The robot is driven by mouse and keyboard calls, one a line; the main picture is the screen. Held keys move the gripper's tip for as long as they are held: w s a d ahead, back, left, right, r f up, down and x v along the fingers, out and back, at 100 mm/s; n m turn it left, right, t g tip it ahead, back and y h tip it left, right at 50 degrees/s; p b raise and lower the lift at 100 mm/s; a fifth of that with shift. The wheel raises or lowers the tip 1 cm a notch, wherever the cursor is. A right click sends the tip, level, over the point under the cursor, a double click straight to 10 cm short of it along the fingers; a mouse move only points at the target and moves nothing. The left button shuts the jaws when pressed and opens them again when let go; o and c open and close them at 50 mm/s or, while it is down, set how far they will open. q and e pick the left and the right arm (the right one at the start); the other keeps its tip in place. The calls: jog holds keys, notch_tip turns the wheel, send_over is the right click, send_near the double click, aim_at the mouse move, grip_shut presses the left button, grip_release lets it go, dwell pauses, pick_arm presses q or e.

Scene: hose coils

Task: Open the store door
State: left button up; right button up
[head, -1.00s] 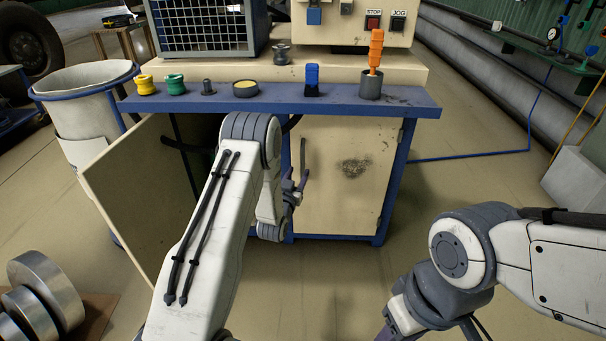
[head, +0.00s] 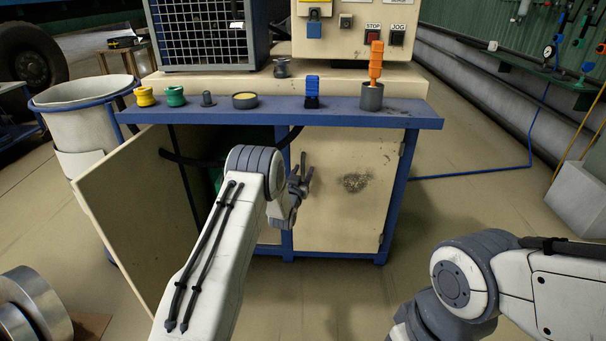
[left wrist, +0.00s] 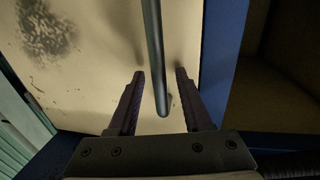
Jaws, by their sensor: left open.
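The cabinet under the blue bench has two cream doors. The right door (head: 345,195) is shut and has a dark smudge; it also fills the upper left of the left wrist view (left wrist: 90,85). Its dark vertical bar handle (head: 303,163) is at the door's left edge. The left door (head: 135,215) stands swung open. My left gripper (head: 298,182) is open at the right door's handle. In the left wrist view the handle (left wrist: 155,60) runs down between my left gripper's (left wrist: 160,75) two fingers, with gaps on both sides. My right gripper is out of the head view.
The blue bench top (head: 420,119) carries spools, a grey cup (head: 371,97) with an orange tool, and a blue item. A white bin (head: 85,110) stands left of the open door. Metal rolls (head: 30,305) lie at lower left.

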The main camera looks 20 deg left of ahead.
pick_arm(q)
grip_shut()
dwell(1.4)
